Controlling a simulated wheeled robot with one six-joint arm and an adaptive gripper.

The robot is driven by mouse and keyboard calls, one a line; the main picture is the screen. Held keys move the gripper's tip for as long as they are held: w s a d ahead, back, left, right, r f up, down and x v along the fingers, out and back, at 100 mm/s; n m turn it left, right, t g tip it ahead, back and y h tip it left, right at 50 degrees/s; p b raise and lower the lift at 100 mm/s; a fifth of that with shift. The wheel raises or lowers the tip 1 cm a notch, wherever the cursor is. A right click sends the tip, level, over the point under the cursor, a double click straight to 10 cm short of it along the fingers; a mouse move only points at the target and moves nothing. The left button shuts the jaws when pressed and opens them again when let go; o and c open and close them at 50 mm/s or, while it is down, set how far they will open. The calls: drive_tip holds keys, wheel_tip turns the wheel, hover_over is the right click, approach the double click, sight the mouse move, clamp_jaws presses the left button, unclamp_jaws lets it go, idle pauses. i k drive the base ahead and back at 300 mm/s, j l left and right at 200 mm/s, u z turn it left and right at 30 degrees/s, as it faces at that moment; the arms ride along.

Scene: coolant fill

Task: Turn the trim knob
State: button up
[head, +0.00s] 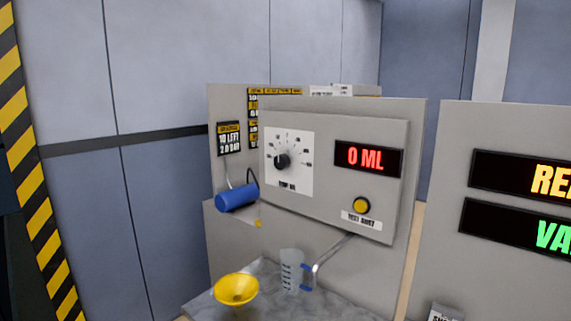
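The trim knob (282,161) is a small dark knob on a white dial plate (297,184) with tick marks, at the left of a grey panel in the head view. The small lettering on the dial is too blurred to read surely. A light pointer mark on the knob is hard to make out. Right of it, a display (368,159) reads "0 ML" in red. A yellow round button (362,205) sits below the display. My gripper is not in view, and nothing is in front of the knob.
A blue cylinder (237,197) sticks out at the panel's left. Below stand a yellow funnel (236,289) and a clear graduated jug (291,271) on a grey counter, with a bent metal pipe (331,251) beside the jug. A panel with lit signs (520,178) stands at right.

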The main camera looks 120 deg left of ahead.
sight(282, 162)
drive_tip(key=u, duration=2.9)
